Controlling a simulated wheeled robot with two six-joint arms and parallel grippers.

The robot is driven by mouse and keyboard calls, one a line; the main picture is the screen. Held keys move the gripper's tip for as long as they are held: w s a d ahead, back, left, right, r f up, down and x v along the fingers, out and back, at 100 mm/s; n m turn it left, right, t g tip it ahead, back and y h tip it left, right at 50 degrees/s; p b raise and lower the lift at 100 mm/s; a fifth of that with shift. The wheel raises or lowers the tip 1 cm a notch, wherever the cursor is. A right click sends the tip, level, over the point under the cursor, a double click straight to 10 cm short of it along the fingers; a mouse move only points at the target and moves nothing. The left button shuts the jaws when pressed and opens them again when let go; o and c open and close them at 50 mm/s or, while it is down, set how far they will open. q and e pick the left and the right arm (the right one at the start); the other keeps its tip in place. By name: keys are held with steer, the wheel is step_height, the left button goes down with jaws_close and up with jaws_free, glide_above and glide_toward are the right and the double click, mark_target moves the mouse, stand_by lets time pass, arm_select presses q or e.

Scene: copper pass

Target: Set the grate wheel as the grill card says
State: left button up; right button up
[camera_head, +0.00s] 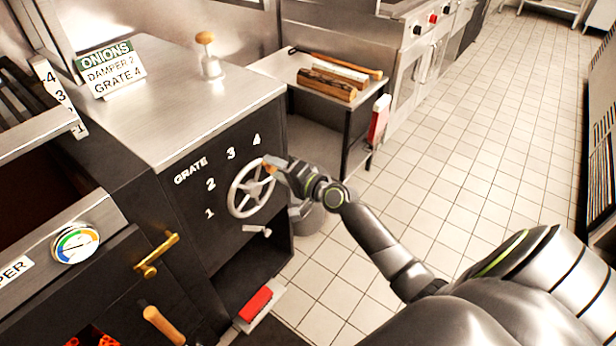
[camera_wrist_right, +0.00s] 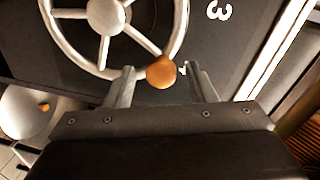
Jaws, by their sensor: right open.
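The grill card (camera_head: 110,72) on the steel top reads "ONIONS, DAMPER 2, GRATE 4". The grate wheel (camera_head: 232,200) is a silver spoked handwheel on the dark front panel, with numbers 1 to 4 arced around its left and top. Its orange knob (camera_wrist_right: 161,72) is at the rim's upper right in the head view, on the side of the 4 (camera_head: 256,139). My right gripper (camera_head: 273,170) is at the knob. In the right wrist view its fingers (camera_wrist_right: 162,86) are apart, with the knob between their tips; contact is unclear. My left gripper is out of view.
A brass handle (camera_head: 157,256) and a round gauge (camera_head: 75,243) are at the lower left. A small lever (camera_head: 257,230) is below the wheel. A side table (camera_head: 280,66) with logs stands behind. Tiled floor (camera_head: 470,130) is clear at the right.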

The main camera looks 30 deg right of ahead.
steer(key=v, duration=1.6)
steer(key=shift+w, duration=0.1)
steer(key=s+d+f+n+g+h+p, duration=0.1)
steer(key=s+d+f+g+h+p, duration=0.15)
steer(key=f, duration=0.55)
steer(key=s+d+f+n+g+h+p, duration=0.1)
steer(key=s+d+f+h, duration=0.2)
steer(key=f, duration=0.6)
steer(key=s+d+f+n+g+h+p, duration=0.15)
steer(key=s+f, duration=0.25)
steer(key=f, duration=0.4)
steer(key=s+a+f+n+g+p, duration=0.1)
steer(key=s+a+f+n+g, duration=0.1)
steer(key=s+f, duration=0.3)
steer(key=s+a+f+n+g+p, duration=0.1)
steer(key=s+a+f+n+g, duration=0.2)
steer(key=s, duration=1.1)
steer(key=s+a+f+n+g+p, duration=0.1)
steer(key=s+a+f+g, duration=0.3)
steer(key=s+f, duration=0.5)
steer(key=shift+s+a+n+y+p, duration=0.3)
steer(key=shift+s+a+n+p, duration=0.1)
steer(key=shift+s+n, duration=0.35)
